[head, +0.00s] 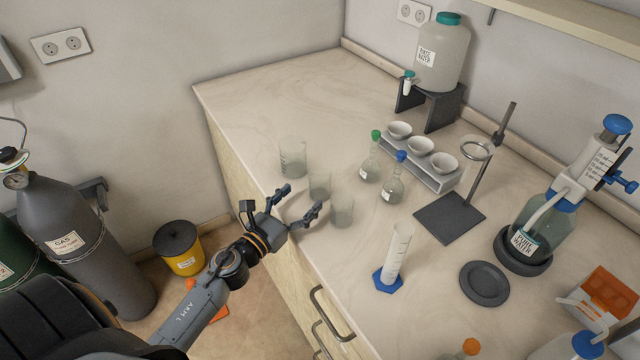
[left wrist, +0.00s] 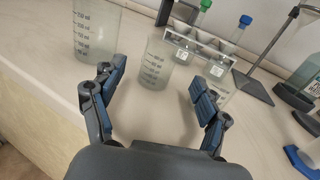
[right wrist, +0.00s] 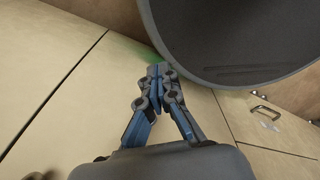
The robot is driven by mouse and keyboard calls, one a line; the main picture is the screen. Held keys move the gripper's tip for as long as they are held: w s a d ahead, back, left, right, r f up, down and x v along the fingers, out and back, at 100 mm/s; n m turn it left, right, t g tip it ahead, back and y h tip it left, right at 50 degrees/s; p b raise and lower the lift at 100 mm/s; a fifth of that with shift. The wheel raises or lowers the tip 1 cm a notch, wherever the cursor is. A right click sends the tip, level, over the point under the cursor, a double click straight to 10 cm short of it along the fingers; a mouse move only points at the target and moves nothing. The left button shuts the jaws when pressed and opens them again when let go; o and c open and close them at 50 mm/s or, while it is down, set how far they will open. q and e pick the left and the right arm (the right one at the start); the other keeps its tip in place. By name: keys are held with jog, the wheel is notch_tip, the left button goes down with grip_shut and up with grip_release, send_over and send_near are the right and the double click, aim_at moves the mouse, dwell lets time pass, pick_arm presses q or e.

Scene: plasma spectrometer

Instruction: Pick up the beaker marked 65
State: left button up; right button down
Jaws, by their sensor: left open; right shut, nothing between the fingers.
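Three clear graduated beakers stand near the counter's left edge: a larger one (head: 292,157) at the back, a middle one (head: 320,185) and a front one (head: 342,211). I cannot read the mark 65 on any of them. My left gripper (head: 301,199) is open and empty at the counter edge, facing the middle beaker. In the left wrist view, that smaller beaker (left wrist: 155,65) stands upright beyond and between the open fingers (left wrist: 158,78); the larger beaker (left wrist: 93,32) is left of them. The front beaker is hard to make out there. My right gripper (right wrist: 160,72) is shut and empty.
Two flasks with green (head: 370,165) and blue (head: 393,187) stoppers stand right of the beakers. A graduated cylinder (head: 396,255) stands in front, and a rack of bowls (head: 437,178) behind. The counter's back left is clear. Cabinet fronts (right wrist: 60,110) lie near my right gripper.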

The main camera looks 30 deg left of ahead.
aim_at(313, 188)
pick_arm(q)
jog(key=shift+w+d, duration=0.25)
jog(key=shift+w, duration=0.6)
jog(key=w, duration=0.3)
jog(key=w+p, duration=0.1)
jog(key=w, duration=0.1)
jog(key=shift+w+d, duration=0.3)
jog(key=shift+d, duration=0.1)
jog(key=shift+s, duration=0.15)
jog(key=shift+c, duration=1.1)
jog(key=c, duration=1)
